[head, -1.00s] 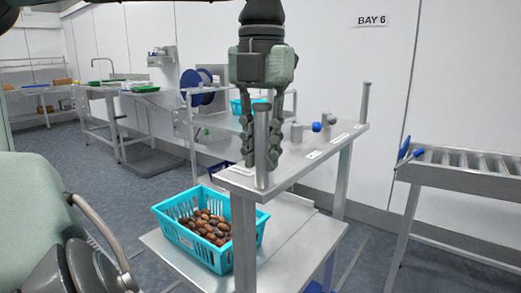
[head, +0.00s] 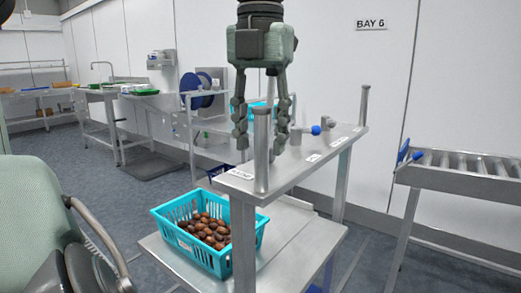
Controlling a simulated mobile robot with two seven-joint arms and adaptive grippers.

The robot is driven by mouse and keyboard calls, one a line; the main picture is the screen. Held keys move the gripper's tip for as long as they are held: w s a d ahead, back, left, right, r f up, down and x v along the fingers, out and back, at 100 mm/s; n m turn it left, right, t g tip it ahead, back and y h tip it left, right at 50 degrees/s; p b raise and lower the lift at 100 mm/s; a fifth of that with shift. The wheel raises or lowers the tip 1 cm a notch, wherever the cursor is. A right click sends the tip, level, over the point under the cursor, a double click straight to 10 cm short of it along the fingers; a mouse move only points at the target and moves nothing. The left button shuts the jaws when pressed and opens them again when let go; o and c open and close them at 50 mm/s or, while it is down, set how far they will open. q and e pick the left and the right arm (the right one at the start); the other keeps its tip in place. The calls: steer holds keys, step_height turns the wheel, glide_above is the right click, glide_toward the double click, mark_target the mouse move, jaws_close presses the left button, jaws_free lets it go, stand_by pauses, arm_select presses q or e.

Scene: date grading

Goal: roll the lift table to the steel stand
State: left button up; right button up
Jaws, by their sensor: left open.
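A steel table top (head: 290,172) with an upright post at its near corner (head: 262,150) and another at its far right corner (head: 364,105) stands in the middle. A lower steel deck (head: 285,250) shows under and to the left of it. I cannot tell for sure which is the lift table and which the steel stand, or whether the two touch; wheels are not clear. My left gripper (head: 262,142) is open above the top, its fingers apart on either side of the near post in the picture; contact is not visible. My right gripper does not show.
A teal crate of brown dates (head: 208,258) sits on the lower deck. A roller conveyor (head: 455,178) is at the right. Benches and a blue reel (head: 190,95) stand behind. Floor is clear at centre left (head: 135,205).

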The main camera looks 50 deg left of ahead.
arm_select(q)
step_height(320, 180, up, 9)
steer(key=shift+f, duration=0.1)
stand_by(0.4)
stand_by(0.3)
